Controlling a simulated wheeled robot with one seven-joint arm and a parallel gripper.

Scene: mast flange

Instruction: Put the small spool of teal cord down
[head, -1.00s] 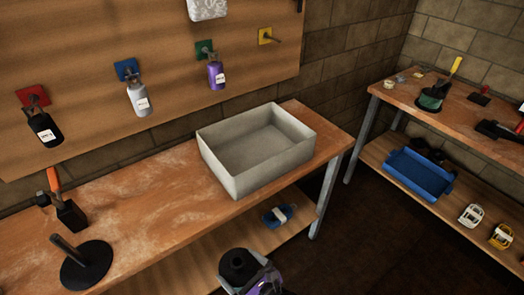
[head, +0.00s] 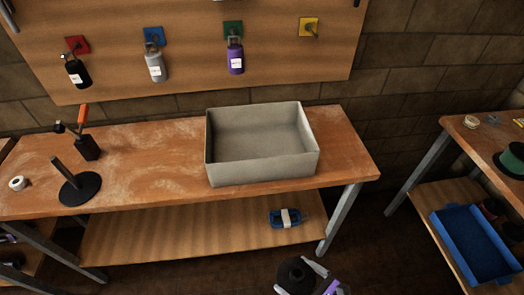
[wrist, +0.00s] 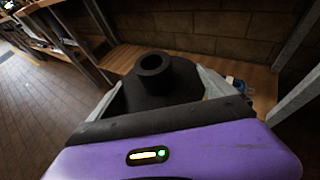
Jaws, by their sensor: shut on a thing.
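My gripper (head: 302,276) is at the bottom edge of the head view, in front of the workbench and below its top. It is shut on a black spool (head: 294,272), a dark flanged thing with a raised hollow hub. In the wrist view the black spool (wrist: 153,66) sits between the pale fingers of my gripper (wrist: 162,88). No teal cord shows on it from these angles; its underside is hidden. A green-teal spool (head: 511,160) on a dark base stands on the right bench, cut by the picture edge.
The workbench (head: 160,140) carries a grey open box (head: 262,177), a black disc with a post (head: 78,188) and a white roll (head: 17,183). A blue item (head: 284,218) lies on the lower shelf. A blue tray (head: 472,245) is at right.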

